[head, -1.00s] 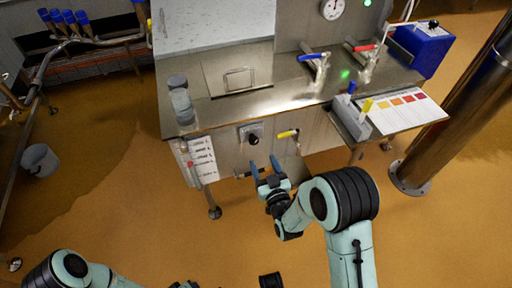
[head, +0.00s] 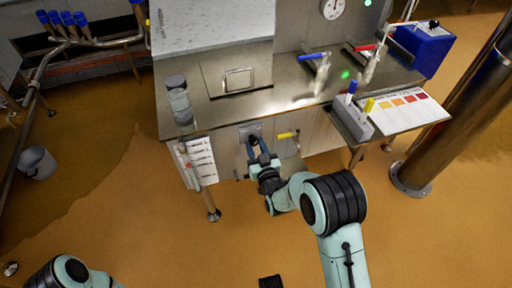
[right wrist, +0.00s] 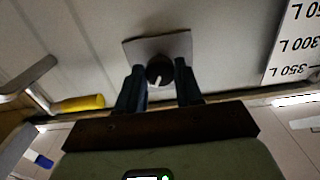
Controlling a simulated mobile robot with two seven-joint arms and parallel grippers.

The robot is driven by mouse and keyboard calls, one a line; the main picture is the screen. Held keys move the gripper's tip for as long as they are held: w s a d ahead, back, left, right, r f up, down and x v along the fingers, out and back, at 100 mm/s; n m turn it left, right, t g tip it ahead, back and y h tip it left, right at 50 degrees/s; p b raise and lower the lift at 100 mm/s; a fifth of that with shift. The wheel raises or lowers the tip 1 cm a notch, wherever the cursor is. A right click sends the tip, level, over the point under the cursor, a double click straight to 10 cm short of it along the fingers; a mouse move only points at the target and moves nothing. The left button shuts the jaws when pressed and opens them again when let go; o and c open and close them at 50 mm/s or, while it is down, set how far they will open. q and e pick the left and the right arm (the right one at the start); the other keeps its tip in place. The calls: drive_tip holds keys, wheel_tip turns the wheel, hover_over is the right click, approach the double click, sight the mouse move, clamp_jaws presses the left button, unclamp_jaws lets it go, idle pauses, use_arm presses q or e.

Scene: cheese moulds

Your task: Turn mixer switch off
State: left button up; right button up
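The mixer switch is a black round knob (right wrist: 160,70) on a grey square plate (right wrist: 140,48) on the front panel of the steel vat. In the head view the knob (head: 254,139) shows just beyond my right fingertips. My right gripper (head: 259,148) points at it. In the right wrist view the two fingers of the right gripper (right wrist: 160,78) stand apart, one on each side of the knob. I cannot tell whether they touch it. My left arm shows at the bottom left of the head view, but its gripper is out of view.
A yellow-handled valve (head: 287,135) sits right of the switch. A printed volume sheet (head: 201,160) hangs to its left. Red (head: 364,48) and blue (head: 314,56) handled taps stand on the steel top. A grey holder (head: 352,122) is at the right corner.

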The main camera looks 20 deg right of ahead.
use_arm(q)
drive_tip(key=shift+w+r, duration=0.1)
use_arm(e)
drive_tip(key=shift+n, duration=0.4)
drive_tip(key=n, duration=0.4)
drive_tip(key=shift+n+p, duration=0.3)
drive_tip(key=shift+p, duration=0.1)
drive_tip(key=n+p, duration=0.1)
drive_tip(key=n, duration=0.3)
drive_tip(key=shift+r, duration=0.1)
use_arm(q)
drive_tip(key=shift+t, duration=0.5)
drive_tip(key=shift+w+d+r, duration=0.25)
drive_tip(key=shift+w+r, duration=0.3)
drive_tip(key=shift+r, duration=0.35)
drive_tip(key=shift+w+d+r, duration=0.25)
drive_tip(key=shift+w+r, duration=0.25)
drive_tip(key=shift+r, duration=0.35)
use_arm(e)
drive_tip(key=shift+n, duration=1.2)
drive_tip(key=o, duration=1)
drive_tip(key=shift+o, duration=0.2)
use_arm(q)
drive_tip(key=shift+p, duration=0.3)
use_arm(e)
drive_tip(key=shift+s, duration=0.15)
